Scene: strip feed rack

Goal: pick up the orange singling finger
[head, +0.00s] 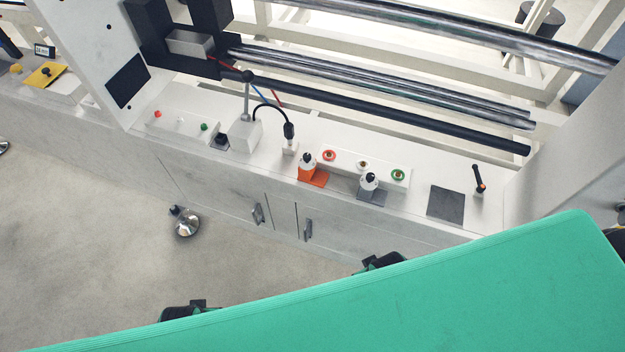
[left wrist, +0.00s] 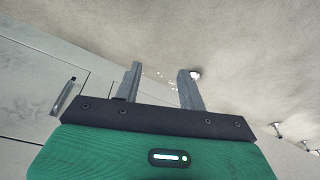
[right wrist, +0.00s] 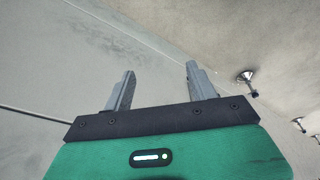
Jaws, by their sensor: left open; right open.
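The orange singling finger (head: 313,177) stands on the white ledge of the machine, near the middle of the head view. It has an orange base, a white body and a black knob on top. A similar finger with a grey base (head: 371,190) stands to its right. My left gripper (left wrist: 159,76) is open and empty in the left wrist view, with the cabinet front and floor beyond it. My right gripper (right wrist: 160,72) is open and empty in the right wrist view. Neither wrist view shows the orange finger. In the head view, my green body hides most of both arms.
Behind the fingers is a white strip (head: 345,163) with red, white and green ring buttons. Left of them stand a white block with a post (head: 243,134) and a black bent cable. A grey pad (head: 445,205) and small black lever (head: 479,180) lie right. Metal rollers (head: 400,85) run behind.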

